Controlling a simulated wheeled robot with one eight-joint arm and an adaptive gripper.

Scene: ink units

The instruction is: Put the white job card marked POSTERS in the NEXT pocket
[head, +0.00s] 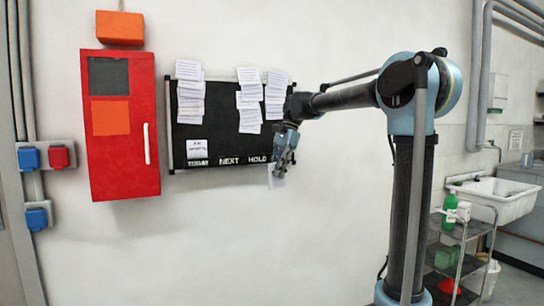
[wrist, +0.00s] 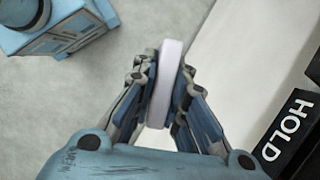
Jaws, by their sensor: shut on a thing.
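My gripper (head: 285,160) is shut on a white card (head: 277,178), in front of the lower right of the black board (head: 222,125). In the wrist view the card (wrist: 165,85) stands edge-on between the fingers of my gripper (wrist: 163,90), so its writing cannot be read. The NEXT label (head: 229,161) is on the board's bottom edge, left of my gripper, with bare black board above it. The HOLD label (head: 257,159) is right beside my gripper; it also shows in the wrist view (wrist: 287,131). The card hangs below the board's lower edge.
Another white card (head: 197,148) sits above the TODAY label (head: 197,163). Columns of white sheets (head: 190,95) hang higher on the board. A red cabinet (head: 120,125) is on the wall to the left. The wall below the board is clear. A trolley (head: 460,265) stands at right.

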